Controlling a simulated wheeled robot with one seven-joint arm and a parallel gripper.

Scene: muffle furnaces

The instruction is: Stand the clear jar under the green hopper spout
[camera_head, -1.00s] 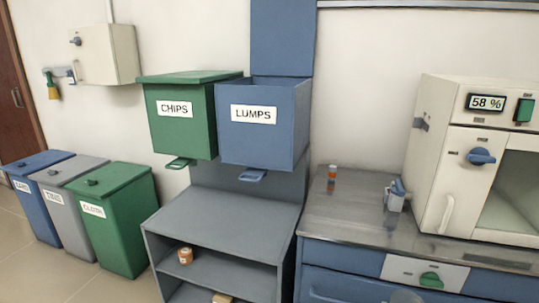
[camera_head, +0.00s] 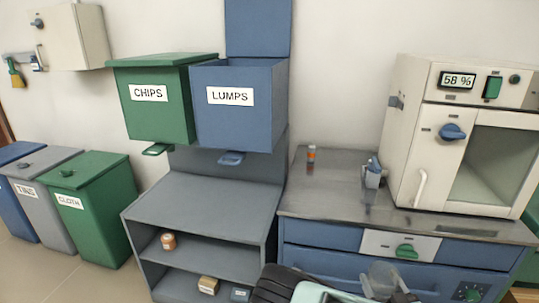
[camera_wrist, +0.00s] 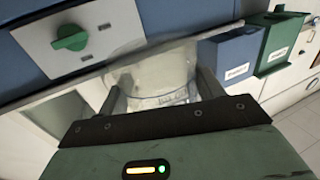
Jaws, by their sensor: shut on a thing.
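The clear jar (camera_head: 383,274) is at the bottom of the head view, in front of the blue drawers. In the wrist view the jar (camera_wrist: 155,72) sits between the two fingers of my gripper (camera_wrist: 160,90), which is shut on it. In the head view my gripper (camera_head: 388,290) is partly cut off by the lower edge. The green hopper (camera_head: 160,102), labelled CHIPS, hangs on the wall at the left, lid down. Its green spout (camera_head: 157,149) sticks out below it, above the grey shelf unit. The shelf top under the spout is bare.
A blue hopper (camera_head: 238,104) labelled LUMPS hangs right beside the green one, with a blue spout (camera_head: 230,158). The grey shelf unit (camera_head: 205,200) holds small items lower down. Bins stand left. A furnace (camera_head: 465,135) and small bottle (camera_head: 311,154) stand on the steel counter (camera_head: 330,190).

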